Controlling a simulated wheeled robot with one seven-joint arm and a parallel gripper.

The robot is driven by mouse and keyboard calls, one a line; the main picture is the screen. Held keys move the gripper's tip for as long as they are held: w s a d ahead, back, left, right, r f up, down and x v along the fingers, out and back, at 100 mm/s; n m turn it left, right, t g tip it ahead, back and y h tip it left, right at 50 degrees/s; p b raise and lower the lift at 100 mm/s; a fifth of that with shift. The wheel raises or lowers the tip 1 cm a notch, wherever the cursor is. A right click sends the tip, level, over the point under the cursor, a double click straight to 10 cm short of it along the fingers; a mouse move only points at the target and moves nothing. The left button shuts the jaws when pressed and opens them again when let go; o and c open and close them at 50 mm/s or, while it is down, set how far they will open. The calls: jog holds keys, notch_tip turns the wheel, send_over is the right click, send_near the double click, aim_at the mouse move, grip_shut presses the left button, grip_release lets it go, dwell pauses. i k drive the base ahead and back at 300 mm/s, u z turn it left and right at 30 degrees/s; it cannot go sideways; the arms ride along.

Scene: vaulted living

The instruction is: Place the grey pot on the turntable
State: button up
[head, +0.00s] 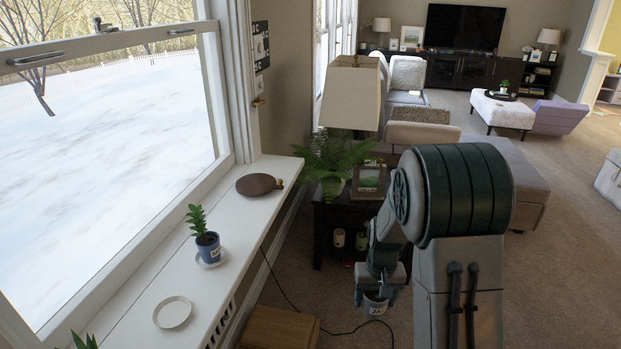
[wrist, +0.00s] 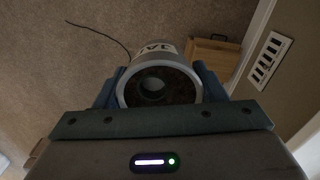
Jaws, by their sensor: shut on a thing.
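The grey pot (head: 375,306) hangs in my gripper (head: 377,294), low over the floor to the right of the windowsill. In the wrist view the pot (wrist: 160,58) sits between the two fingers, with dark lettering on its side and a dark inside with a round hole or spot. My gripper (wrist: 157,88) is shut on it. A round brown disc (head: 259,185), which looks like the turntable, lies flat on the far part of the white windowsill with nothing on it. The pot is apart from it, to the right and lower.
The windowsill (head: 232,216) also holds a blue potted plant (head: 207,247) on a saucer and an empty white saucer (head: 173,313). A dark side table with a fern (head: 335,160) and lamp (head: 350,95) stands behind my gripper. A wooden box (head: 270,330) stands below the sill.

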aim_at(255, 182)
jog(key=z, duration=0.75)
jog(key=i, duration=2.8)
jog(key=u, duration=2.95)
jog(key=i, duration=0.55)
